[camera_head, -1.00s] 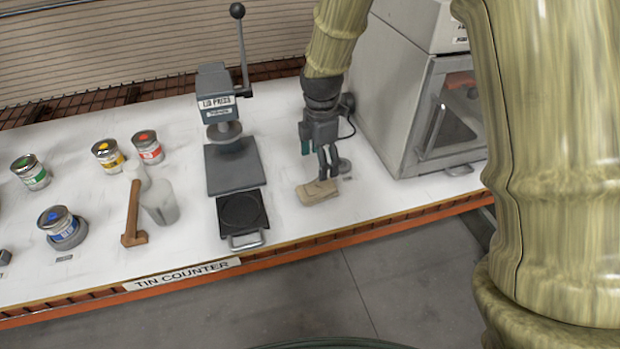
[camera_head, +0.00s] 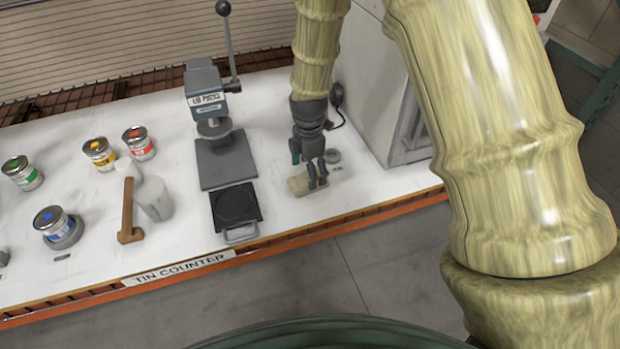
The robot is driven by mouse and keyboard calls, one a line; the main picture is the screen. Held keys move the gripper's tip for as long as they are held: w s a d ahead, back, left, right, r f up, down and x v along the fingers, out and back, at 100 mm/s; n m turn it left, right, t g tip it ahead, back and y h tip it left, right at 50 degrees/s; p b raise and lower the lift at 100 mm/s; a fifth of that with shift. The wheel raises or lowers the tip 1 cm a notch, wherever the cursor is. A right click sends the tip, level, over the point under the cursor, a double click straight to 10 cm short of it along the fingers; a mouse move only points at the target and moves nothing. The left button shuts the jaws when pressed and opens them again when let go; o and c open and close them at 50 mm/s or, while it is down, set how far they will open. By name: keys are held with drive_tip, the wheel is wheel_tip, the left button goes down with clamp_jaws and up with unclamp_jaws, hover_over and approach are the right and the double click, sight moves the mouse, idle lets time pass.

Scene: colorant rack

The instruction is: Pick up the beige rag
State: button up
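The beige rag (camera_head: 302,187) lies folded on the white counter, right of the lid press and near the counter's front edge. My gripper (camera_head: 317,184) points down over the right part of the rag, its fingertips at or just above the cloth. The fingers look slightly apart, but they are small and overlap the rag. I cannot tell whether cloth is between them. The gripper hides part of the rag's right side.
The lid press (camera_head: 222,160) stands left of my gripper, with a dark tray (camera_head: 236,205) before it. A grey cabinet (camera_head: 372,90) stands close on the right. A small round grey item (camera_head: 333,156) lies behind the gripper. Tins, a mallet (camera_head: 127,212) and a cup (camera_head: 154,199) are farther left.

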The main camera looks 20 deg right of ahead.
drive_tip(key=shift+d+f+p, duration=0.2)
drive_tip(key=shift+f+p, duration=0.25)
drive_tip(key=shift+f, duration=0.2)
drive_tip(key=shift+f+p, duration=0.3)
drive_tip(key=shift+f, duration=0.85)
drive_tip(key=c, duration=1)
